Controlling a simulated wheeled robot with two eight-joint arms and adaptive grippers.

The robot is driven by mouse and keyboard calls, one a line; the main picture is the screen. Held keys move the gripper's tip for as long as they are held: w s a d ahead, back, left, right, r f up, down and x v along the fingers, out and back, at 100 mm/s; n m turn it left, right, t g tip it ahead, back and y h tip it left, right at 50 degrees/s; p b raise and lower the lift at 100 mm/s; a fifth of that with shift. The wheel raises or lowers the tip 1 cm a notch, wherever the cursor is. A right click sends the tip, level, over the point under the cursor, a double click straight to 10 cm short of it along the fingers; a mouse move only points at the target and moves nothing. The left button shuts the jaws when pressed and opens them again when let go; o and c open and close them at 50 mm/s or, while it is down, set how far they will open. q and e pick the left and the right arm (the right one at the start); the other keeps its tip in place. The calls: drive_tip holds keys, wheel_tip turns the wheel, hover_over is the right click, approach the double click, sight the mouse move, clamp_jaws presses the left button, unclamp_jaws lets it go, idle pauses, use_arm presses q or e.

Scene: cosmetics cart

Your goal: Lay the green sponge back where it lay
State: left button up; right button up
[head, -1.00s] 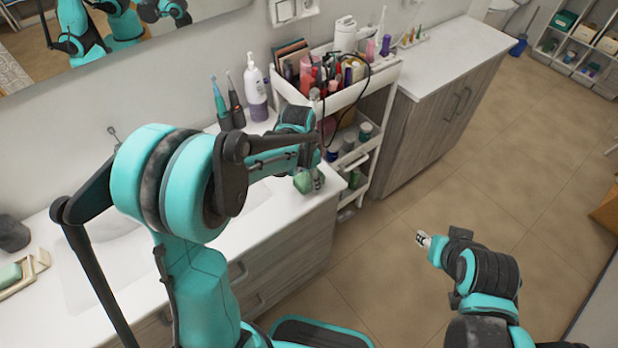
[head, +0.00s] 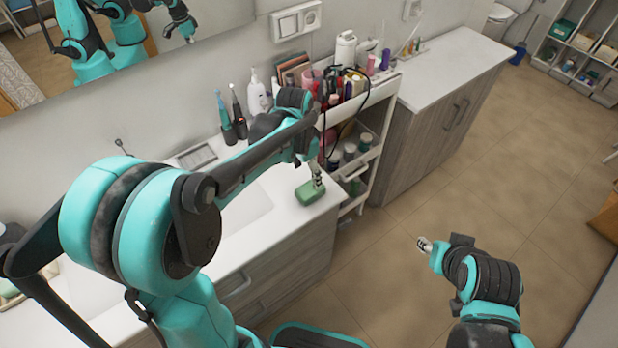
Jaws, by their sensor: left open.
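The green sponge (head: 309,193) lies on the white counter (head: 262,226), close to its right end near the cart. My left gripper (head: 317,182) reaches in from the left and points down right at the sponge. Its fingers are open, and they hide a small part of the sponge. Whether they touch it is hard to tell. My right gripper (head: 424,244) is at the lower right over the floor, well away from the sponge. It looks empty, but its finger opening is too small to judge.
A white cart (head: 378,92) packed with cosmetics stands just right of the counter. Toothbrushes (head: 238,112) and a white pump bottle (head: 257,95) stand along the wall behind my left arm. A grey cabinet (head: 440,125) is beyond the cart.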

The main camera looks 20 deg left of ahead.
use_arm(q)
drive_tip(key=s+a+r+n+t, duration=0.1)
drive_tip(key=s+r+n+t, duration=0.1)
drive_tip(key=s, duration=0.6)
drive_tip(key=s+a+r+n+t, duration=0.1)
drive_tip(key=s+r+n+t, duration=0.2)
drive_tip(key=s, duration=0.5)
drive_tip(key=n+t, duration=0.1)
drive_tip(key=n, duration=0.1)
drive_tip(key=shift+r+n+y, duration=0.3)
drive_tip(key=shift+r+y, duration=0.05)
drive_tip(key=shift+y, duration=0.05)
drive_tip(key=shift+a, duration=0.1)
wheel_tip(320, 180, down, 5)
drive_tip(key=b, duration=0.4)
drive_tip(key=shift+w+r, duration=0.1)
drive_tip(key=shift+r, duration=0.1)
